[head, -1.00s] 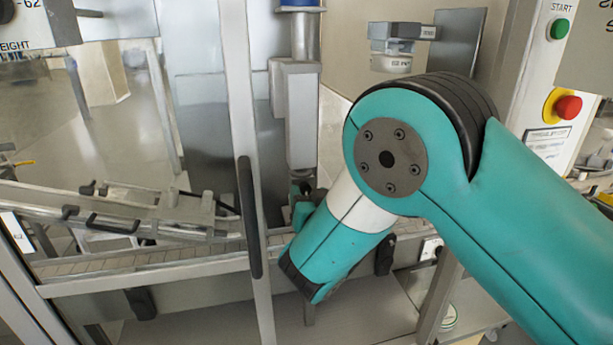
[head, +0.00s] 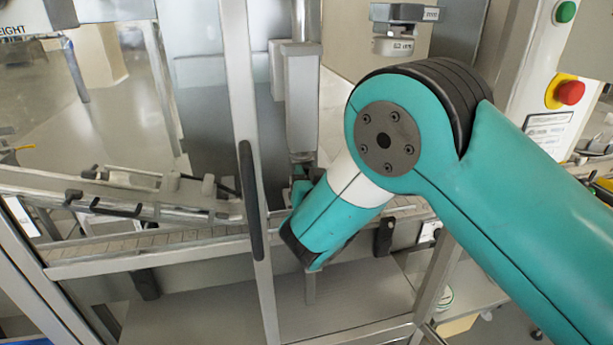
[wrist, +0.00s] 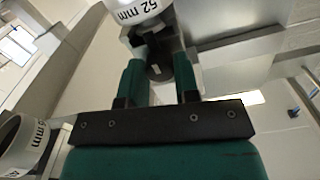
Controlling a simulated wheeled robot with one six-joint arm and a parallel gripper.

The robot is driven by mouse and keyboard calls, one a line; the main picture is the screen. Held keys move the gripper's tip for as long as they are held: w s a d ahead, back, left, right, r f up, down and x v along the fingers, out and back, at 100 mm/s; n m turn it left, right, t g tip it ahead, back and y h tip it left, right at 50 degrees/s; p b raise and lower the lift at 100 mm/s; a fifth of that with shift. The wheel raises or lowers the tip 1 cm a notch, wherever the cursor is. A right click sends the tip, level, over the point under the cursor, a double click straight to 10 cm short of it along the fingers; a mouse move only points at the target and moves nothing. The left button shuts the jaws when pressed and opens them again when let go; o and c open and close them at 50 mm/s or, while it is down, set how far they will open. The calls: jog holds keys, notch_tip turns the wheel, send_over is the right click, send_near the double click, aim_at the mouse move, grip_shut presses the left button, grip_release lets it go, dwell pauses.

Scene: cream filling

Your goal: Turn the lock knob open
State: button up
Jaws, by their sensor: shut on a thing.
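In the wrist view the two teal fingers of my gripper (wrist: 158,60) stand either side of a dark grey knob-like part (wrist: 158,72) and are shut on it. This looks like the lock knob; its turned position is hard to read. In the head view my teal arm hides most of the gripper and the knob, at the bottom of the grey vertical column (head: 301,105).
A metal frame post with a black handle (head: 250,200) stands left of my arm. A conveyor (head: 150,241) runs behind it. A red stop button (head: 570,92) and green START button (head: 565,12) are at right. Another marked white cylinder (wrist: 22,145) is at left in the wrist view.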

jog(key=shift+f, duration=0.1)
jog(key=n+b, duration=0.4)
jog(key=n, duration=1.3)
jog(key=shift+n+b, duration=0.3)
dwell(0.5)
jog(key=o, duration=0.9)
jog(key=shift+o, duration=0.2)
jog(key=shift+s, duration=0.1)
